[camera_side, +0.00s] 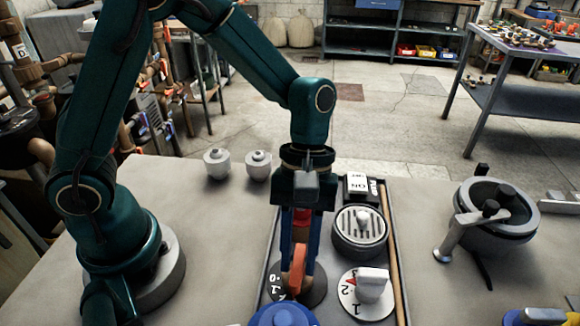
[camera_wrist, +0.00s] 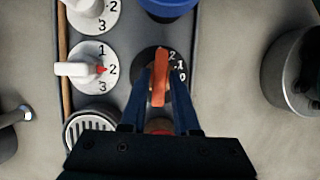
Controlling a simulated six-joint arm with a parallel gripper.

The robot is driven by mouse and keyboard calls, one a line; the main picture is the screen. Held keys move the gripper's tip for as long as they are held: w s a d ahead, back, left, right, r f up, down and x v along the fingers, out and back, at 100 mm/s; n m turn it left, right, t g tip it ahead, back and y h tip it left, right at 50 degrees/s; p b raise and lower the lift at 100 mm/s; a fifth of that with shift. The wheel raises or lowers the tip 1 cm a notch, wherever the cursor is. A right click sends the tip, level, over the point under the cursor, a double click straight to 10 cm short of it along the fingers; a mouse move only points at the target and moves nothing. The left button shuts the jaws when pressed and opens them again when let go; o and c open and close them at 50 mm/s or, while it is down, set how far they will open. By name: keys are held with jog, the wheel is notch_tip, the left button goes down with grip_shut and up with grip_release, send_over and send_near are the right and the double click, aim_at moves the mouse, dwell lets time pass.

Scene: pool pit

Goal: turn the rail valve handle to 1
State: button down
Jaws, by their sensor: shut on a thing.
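An orange handle (camera_side: 297,268) stands on a round black dial (camera_side: 318,290) with white figures. In the wrist view, the orange handle (camera_wrist: 159,85) runs nearly straight up the picture on the black dial (camera_wrist: 146,57). Its far end is just left of the figure 2; the 1 and 0 lie further round to the right. My gripper (camera_side: 303,275) points down with its blue fingers on both sides of the handle, shut on it. The wrist view also shows my gripper (camera_wrist: 161,92) around the handle. The fingers hide part of the dial.
A white dial (camera_side: 350,304) with a white handle (camera_side: 372,283) is beside the black one, its red pointer near 2. A grated round drain (camera_side: 360,230) and an ON switch (camera_side: 357,184) share the tray (camera_side: 399,290). A blue knob (camera_side: 283,315) is close in front.

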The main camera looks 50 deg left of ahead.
jog(key=m+y, duration=0.1)
jog(key=m, duration=0.2)
jog(key=m+g+y, duration=0.1)
jog(key=m, duration=0.2)
jog(key=shift+w+d, duration=0.1)
jog(key=shift+d, duration=0.1)
jog(key=m+y, duration=0.1)
jog(key=m, duration=0.1)
jog(key=m+y, duration=0.1)
jog(key=m, duration=0.2)
jog(key=shift+d, duration=0.1)
jog(key=shift+m, duration=0.3)
jog(key=c, duration=0.8)
grip_release()
jog(key=shift+v, duration=2.65)
